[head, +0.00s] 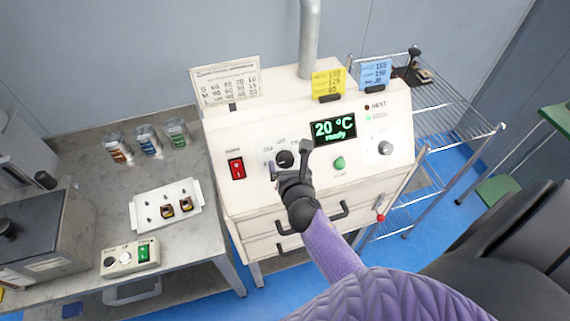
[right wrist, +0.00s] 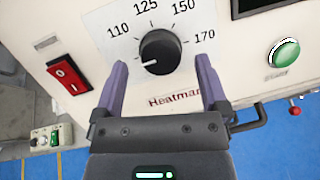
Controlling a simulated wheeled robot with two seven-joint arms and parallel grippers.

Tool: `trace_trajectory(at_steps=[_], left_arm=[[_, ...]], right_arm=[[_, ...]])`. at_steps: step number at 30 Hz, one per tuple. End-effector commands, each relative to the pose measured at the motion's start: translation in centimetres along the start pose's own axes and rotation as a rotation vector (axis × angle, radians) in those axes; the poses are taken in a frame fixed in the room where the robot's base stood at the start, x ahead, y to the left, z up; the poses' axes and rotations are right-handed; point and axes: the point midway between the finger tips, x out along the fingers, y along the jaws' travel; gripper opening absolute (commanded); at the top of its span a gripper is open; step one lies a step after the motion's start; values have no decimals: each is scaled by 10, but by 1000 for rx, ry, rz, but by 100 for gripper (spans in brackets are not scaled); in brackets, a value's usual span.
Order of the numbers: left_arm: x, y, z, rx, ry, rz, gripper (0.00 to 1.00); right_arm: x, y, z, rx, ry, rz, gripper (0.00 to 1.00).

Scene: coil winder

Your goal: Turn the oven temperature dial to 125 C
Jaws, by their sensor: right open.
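The oven temperature dial (right wrist: 160,50) is a round black knob on a white scale plate marked 110, 125, 150 and 170. Its white pointer line points to the lower left, below the 110 mark. In the head view the dial (head: 285,158) sits on the oven's sloped white front panel (head: 225,140). My right gripper (right wrist: 161,64) is open, with one purple finger at each side of the dial's lower part and a visible gap to it. It also shows over the dial in the head view (head: 289,161). My left gripper is out of view.
A red rocker switch (head: 237,168) is left of the dial; a green button (head: 339,163) and a grey knob (head: 385,148) are right. Drawer handles (head: 345,211) stick out below. Yellow (head: 328,82) and blue (head: 375,72) cards stand on top.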

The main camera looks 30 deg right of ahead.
Motion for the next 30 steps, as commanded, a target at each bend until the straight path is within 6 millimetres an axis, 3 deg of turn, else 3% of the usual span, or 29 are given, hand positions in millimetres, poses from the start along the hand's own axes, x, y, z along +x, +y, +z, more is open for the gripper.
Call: trace_trajectory(at_steps=[4, 12, 25, 30], left_arm=[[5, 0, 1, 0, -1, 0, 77], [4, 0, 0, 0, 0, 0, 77], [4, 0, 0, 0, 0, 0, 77], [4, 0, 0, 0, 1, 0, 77]], right_arm=[[13, 0, 0, 1, 0, -2, 94], [14, 0, 0, 1, 1, -1, 94], [14, 0, 0, 1, 1, -1, 2], [14, 0, 0, 8, 2, -4, 0]])
